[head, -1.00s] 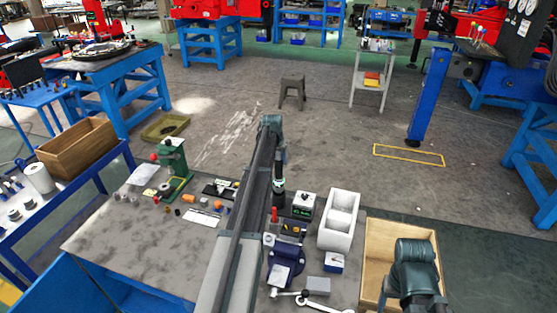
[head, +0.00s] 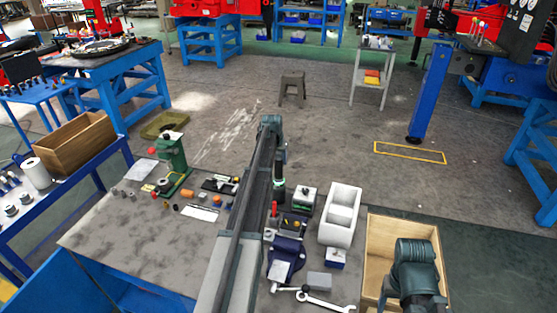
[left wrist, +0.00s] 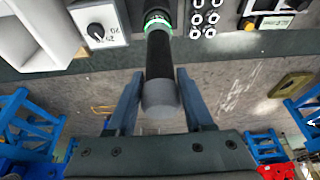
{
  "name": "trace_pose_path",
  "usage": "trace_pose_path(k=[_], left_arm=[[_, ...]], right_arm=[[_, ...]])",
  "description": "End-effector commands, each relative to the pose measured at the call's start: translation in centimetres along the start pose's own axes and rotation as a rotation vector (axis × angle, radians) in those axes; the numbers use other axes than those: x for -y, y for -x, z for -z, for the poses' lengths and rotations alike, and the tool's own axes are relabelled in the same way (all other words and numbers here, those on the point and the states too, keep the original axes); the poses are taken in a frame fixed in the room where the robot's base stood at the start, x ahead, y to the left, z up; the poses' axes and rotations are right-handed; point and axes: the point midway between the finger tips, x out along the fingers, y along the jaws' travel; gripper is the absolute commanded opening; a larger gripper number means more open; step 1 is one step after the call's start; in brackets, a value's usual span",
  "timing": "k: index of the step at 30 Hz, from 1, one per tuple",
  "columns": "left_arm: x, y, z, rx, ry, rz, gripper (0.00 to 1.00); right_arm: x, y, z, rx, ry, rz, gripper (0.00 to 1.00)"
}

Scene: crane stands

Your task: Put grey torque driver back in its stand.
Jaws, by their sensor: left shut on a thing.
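My left gripper (left wrist: 154,100) is shut on the grey torque driver (left wrist: 159,62). In the left wrist view the driver has a black body, a grey rounded end cap between the fingers and a green ring at its far end. In the head view the driver (head: 279,190) hangs about upright under the left gripper (head: 279,160), over the back of the bench. Its lower tip and any contact there cannot be made out. I cannot pick out its stand for sure. My right gripper does not show; only part of that arm does.
Close around the driver are a white box with a knob (head: 304,195), a white two-part bin (head: 341,212) and a blue vise (head: 285,260). A green press (head: 173,160) stands at the bench's left. A wooden tray (head: 376,240) is at right. The bench's front left (head: 140,235) is clear.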

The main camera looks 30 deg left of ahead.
Motion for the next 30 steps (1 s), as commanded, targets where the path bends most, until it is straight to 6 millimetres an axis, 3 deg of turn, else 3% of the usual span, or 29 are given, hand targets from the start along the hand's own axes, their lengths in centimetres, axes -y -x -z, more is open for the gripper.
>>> trace_pose_path(k=[10, 11, 16, 30], left_arm=[[0.0, -1.24, -0.42, -0.001, 0.0, 0.0, 0.0], [0.0, -1.11, -0.37, -0.001, 0.0, 0.0, 0.55], [0.0, -1.04, -0.36, -0.001, 0.0, 0.0, 0.86], [0.0, -0.99, -0.39, 0.0, 0.0, 0.0, 0.87]], right_arm=[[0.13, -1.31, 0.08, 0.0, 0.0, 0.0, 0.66], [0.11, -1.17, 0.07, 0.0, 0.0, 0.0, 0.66], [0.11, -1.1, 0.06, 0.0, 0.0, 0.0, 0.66], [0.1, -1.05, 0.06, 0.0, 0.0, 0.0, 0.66]])
